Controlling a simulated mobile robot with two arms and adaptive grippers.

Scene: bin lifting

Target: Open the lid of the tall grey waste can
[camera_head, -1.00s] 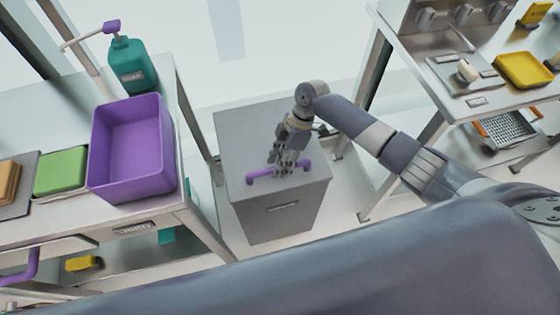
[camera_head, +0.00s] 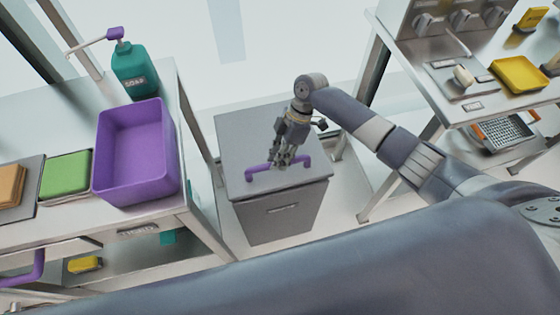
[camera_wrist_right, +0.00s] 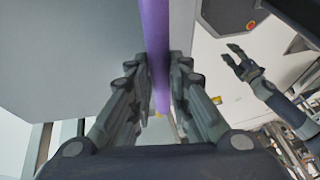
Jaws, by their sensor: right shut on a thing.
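The tall grey waste can (camera_head: 280,222) stands on the floor between two metal tables. Its flat grey lid (camera_head: 238,140) is down, with a purple handle (camera_head: 258,170) along the front. My right gripper (camera_head: 280,160) reaches down from above and is shut on the middle of the purple handle. In the right wrist view, the fingers (camera_wrist_right: 158,90) sit on both sides of the purple bar (camera_wrist_right: 157,38), with the grey lid behind on the left. My left gripper is not seen in the head view; an open gripper shows at right in the wrist view (camera_wrist_right: 240,62).
The left table holds a purple bin (camera_head: 137,185), a green soap bottle (camera_head: 135,72) and a green block (camera_head: 66,175). The right table holds a yellow tray (camera_head: 520,74), with a wire basket (camera_head: 505,132) below. There is clear floor behind the can.

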